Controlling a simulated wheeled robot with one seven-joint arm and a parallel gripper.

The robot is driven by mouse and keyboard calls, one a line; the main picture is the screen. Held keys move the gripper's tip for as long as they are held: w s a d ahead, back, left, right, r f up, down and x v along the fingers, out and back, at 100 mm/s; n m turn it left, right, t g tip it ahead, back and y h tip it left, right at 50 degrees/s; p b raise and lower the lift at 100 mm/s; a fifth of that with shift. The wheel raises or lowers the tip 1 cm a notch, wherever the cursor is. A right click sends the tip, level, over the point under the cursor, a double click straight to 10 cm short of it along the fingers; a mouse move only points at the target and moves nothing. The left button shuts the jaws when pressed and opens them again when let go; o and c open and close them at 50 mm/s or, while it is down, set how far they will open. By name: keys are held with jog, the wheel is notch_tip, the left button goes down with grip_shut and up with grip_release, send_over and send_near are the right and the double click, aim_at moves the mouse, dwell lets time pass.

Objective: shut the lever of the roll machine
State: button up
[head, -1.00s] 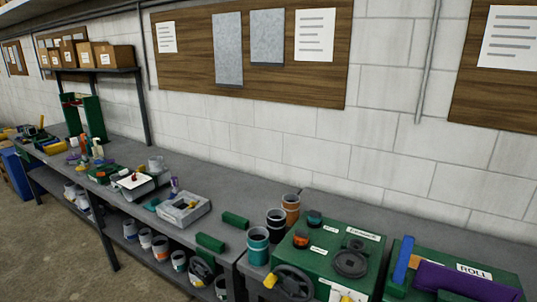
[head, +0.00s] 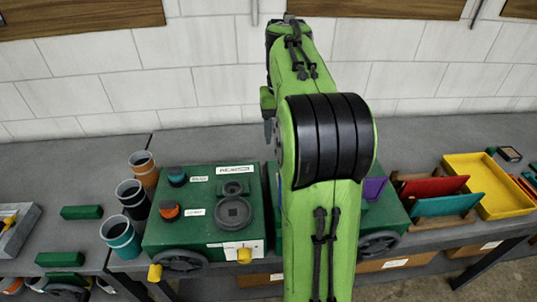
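The roll machine (head: 388,215) is a green box on the bench, right of a similar green machine. My green arm stands in front of it and hides its middle and left part, with its label. A purple piece (head: 375,187) on its top shows beside my arm, and a dark handwheel (head: 379,244) is on its front. Its lever cannot be made out now. My gripper is hidden behind my arm, so its fingers do not show.
The neighbouring machine (head: 209,240) has knobs, a round dark plate and yellow-ended handles. Teal, black and orange cups stand left of it. A tiled wall is behind.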

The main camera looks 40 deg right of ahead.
jog(key=f, duration=0.1)
jog(key=s+f+b, duration=0.1)
jog(key=f, duration=0.2)
jog(key=shift+s+d, duration=0.15)
jog(key=shift+s, duration=0.2)
jog(key=f, duration=0.3)
jog(key=f+b, duration=0.1)
jog(key=f, duration=0.3)
jog(key=f+b, duration=0.1)
jog(key=f, duration=0.3)
jog(key=shift+w+d, duration=0.15)
jog(key=shift+w, duration=0.25)
jog(key=shift+w+f, duration=0.15)
jog(key=shift+f, duration=0.15)
jog(key=shift+r, duration=0.1)
grip_shut()
